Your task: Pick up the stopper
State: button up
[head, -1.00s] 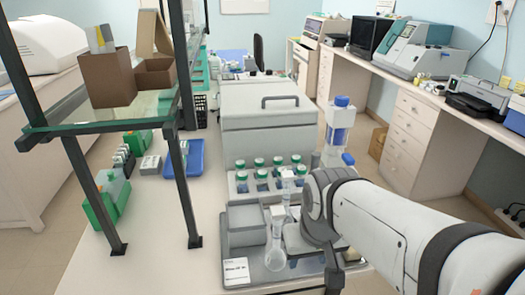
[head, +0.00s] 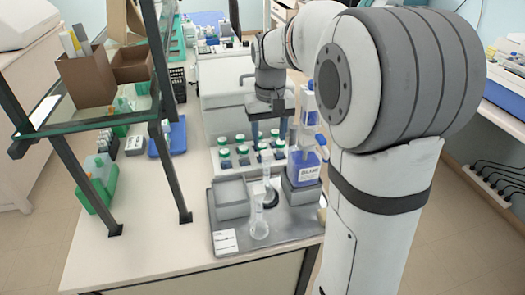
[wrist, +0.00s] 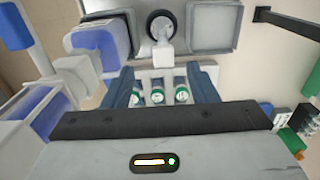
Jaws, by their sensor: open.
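My gripper (head: 271,138) is open and empty above the bottle row, behind the flask. In the wrist view, its blue-grey fingers (wrist: 162,82) are spread apart, with the stopper beyond their tips and not between them.
Green-capped bottles (head: 225,158) stand in a row behind the grey tray (head: 285,236). A bottle with blue contents (head: 303,168) stands close on the right. A grey box (head: 231,199) is at the tray's left. A dark shelf frame (head: 166,165) stands further left.

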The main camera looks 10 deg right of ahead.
aim_at(267, 154)
jog(key=f, duration=0.3)
jog(key=f+p, duration=0.1)
jog(key=f, duration=0.2)
jog(key=shift+a, duration=0.2)
jog(key=shift+c, duration=0.4)
jog(key=c, duration=1)
jog(key=shift+o, duration=0.2)
jog(key=shift+r, duration=0.1)
